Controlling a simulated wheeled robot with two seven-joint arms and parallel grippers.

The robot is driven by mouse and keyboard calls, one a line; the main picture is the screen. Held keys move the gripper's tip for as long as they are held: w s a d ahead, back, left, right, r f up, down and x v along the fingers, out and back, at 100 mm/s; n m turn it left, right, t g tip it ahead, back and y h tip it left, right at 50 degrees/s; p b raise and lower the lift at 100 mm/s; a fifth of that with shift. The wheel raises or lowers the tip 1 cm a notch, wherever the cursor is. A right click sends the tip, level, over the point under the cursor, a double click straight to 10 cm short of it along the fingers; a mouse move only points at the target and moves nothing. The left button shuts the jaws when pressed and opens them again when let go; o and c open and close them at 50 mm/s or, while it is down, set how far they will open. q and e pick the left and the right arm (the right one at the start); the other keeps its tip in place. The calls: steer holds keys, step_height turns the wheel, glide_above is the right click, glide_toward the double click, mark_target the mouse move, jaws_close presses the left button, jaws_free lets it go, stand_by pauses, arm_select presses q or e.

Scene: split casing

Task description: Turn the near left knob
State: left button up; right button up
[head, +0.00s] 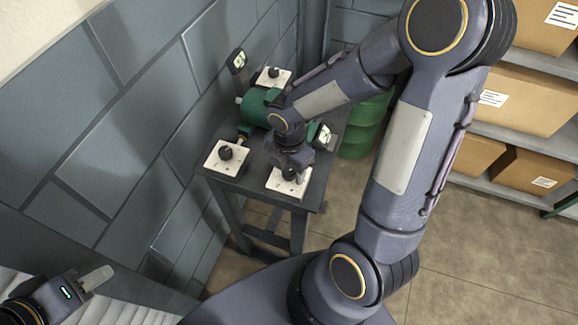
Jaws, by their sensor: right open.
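The near left knob (226,153) is black and stands on a white square plate (214,165) at the left front corner of the dark table. My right gripper (290,172) is over another white plate (287,187) at the table's near right corner. My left gripper (97,279) is low at the left edge, far from the table. Only one pale finger shows clearly, so its opening cannot be judged.
A green casing (262,107) lies mid-table, partly behind my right arm. A far plate (284,80) bears another black knob (273,72). Gauges stand at left (239,61) and right (325,137). A grey block wall borders the table; a green drum (366,125) and shelved boxes are right.

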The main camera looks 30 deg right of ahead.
steer(key=c, duration=1)
